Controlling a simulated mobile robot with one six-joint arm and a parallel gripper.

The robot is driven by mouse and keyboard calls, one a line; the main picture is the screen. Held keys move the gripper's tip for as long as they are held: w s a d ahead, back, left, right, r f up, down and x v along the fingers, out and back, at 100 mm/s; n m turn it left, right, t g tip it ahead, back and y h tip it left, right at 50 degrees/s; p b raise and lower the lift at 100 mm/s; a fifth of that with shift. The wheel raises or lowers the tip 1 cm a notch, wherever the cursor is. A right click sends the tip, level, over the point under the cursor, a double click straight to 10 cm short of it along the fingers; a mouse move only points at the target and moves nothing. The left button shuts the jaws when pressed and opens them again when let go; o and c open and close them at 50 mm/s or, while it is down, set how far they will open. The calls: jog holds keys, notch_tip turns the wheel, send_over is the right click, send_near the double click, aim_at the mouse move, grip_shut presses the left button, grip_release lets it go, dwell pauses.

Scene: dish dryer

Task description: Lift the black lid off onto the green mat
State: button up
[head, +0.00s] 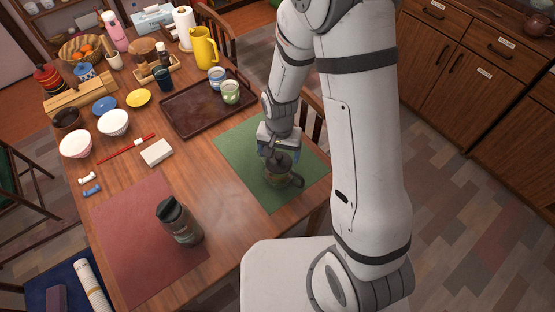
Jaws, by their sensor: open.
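A dark pot (277,177) with a black side handle stands upright on the green mat (240,150). Its black lid (280,158) appears to be on top of the pot, partly hidden by my gripper. My gripper (273,154) points down, open, directly over the lid. Whether its fingers touch the lid is too small to tell.
A brown tray (185,108) with two cups lies behind the green mat. Bowls, a white block (156,152) and red chopsticks (125,148) lie at left. The green mat's left and front parts are bare. Chairs stand by the table.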

jog(key=shift+f, duration=1.1)
jog(key=shift+c, duration=0.3)
jog(key=c, duration=1)
jog(key=shift+c, duration=0.2)
